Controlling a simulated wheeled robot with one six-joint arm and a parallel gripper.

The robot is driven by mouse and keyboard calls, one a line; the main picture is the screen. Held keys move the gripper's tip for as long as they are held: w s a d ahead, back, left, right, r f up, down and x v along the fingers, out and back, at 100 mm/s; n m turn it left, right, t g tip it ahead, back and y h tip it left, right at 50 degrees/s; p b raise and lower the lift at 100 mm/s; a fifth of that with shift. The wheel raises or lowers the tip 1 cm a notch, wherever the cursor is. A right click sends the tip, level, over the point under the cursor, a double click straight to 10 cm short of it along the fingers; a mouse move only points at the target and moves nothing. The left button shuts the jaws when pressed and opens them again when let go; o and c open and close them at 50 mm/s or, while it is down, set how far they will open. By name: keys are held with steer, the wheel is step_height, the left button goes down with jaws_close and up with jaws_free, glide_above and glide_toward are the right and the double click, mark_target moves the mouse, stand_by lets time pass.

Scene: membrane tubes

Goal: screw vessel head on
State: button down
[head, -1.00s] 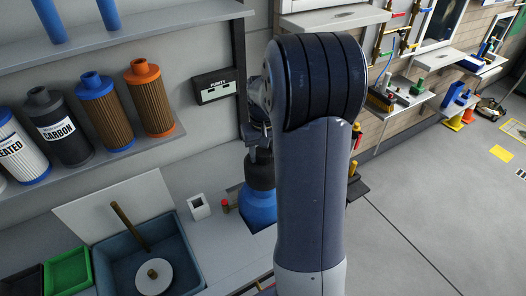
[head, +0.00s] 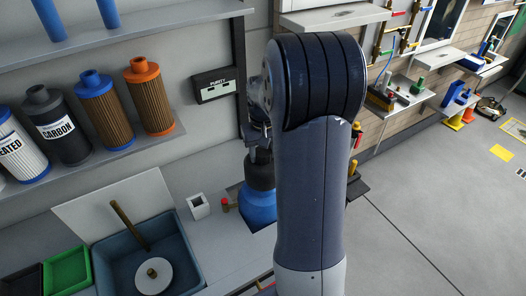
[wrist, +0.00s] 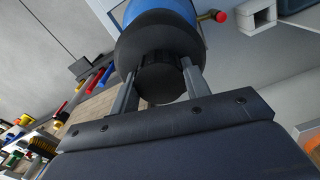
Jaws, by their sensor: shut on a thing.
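The vessel head is a black round cap (wrist: 160,40) with a narrower ridged knob on it. It sits on a blue vessel (head: 258,205) and also shows in the head view (head: 261,172), partly hidden behind my arm. The blue vessel also shows at the top of the wrist view (wrist: 188,8). My gripper (wrist: 160,80) is shut on the knob of the vessel head, one finger on each side. The seam between head and vessel is too small to judge.
A small valve with a red end (head: 226,204) sticks out left of the vessel. A small white box (head: 199,206) stands beside it. A blue-grey basin (head: 120,270) is at lower left. Filter cartridges (head: 150,97) stand on the shelf at left.

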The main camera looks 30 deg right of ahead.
steer(key=shift+f+b, duration=1.15)
steer(key=shift+f, duration=0.65)
stand_by(2.5)
